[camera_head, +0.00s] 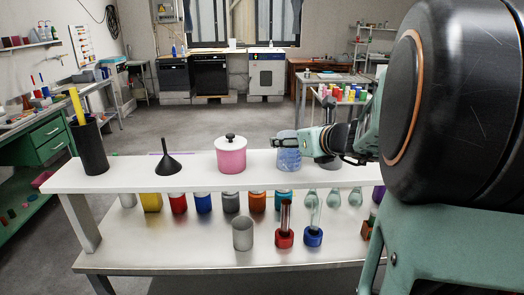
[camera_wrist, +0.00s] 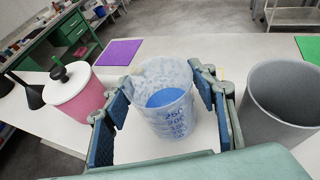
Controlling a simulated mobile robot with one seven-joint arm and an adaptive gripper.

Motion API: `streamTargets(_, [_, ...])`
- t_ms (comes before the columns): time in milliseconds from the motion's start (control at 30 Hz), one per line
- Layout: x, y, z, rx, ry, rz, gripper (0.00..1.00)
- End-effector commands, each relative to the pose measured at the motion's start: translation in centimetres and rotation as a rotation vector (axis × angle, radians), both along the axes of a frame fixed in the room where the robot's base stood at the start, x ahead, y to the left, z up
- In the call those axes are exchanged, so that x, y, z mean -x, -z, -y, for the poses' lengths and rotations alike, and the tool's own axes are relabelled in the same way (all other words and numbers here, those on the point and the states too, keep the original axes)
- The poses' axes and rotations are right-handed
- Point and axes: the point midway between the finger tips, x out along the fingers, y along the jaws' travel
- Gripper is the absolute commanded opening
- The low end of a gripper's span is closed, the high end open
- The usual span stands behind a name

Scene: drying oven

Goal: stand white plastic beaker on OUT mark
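The white plastic beaker (camera_wrist: 166,112) is translucent, with blue graduations and blue showing inside. It stands upright between the fingers of my gripper (camera_wrist: 160,84) in the wrist view. The fingers are apart, with a visible gap on the left side; the right finger is close to the beaker, and I cannot tell if it touches. In the head view the beaker (camera_head: 289,156) stands on the white upper shelf, with my gripper (camera_head: 318,145) reaching in from the right. A purple mat (camera_wrist: 119,52) and a green mat (camera_wrist: 310,48) lie on the shelf; no OUT lettering is legible.
A pink jar with a black knob (camera_head: 231,154) stands left of the beaker, then a black funnel (camera_head: 168,166) and a black cylinder (camera_head: 90,147). A grey cup (camera_wrist: 282,95) stands close to the right finger. Bottles and a grey beaker (camera_head: 242,234) occupy the lower shelf.

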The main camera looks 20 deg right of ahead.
Motion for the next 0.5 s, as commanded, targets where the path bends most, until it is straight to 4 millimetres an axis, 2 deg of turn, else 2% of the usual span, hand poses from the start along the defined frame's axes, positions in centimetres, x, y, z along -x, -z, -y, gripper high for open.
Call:
streamTargets(67, [-0.01, 0.01, 0.0, 0.0, 0.0, 0.0, 0.41])
streamTargets(300, [-0.02, -0.06, 0.0, 0.0, 0.0, 0.001, 0.15])
streamTargets(500, [-0.02, -0.07, 0.0, 0.0, 0.0, 0.001, 0.15])
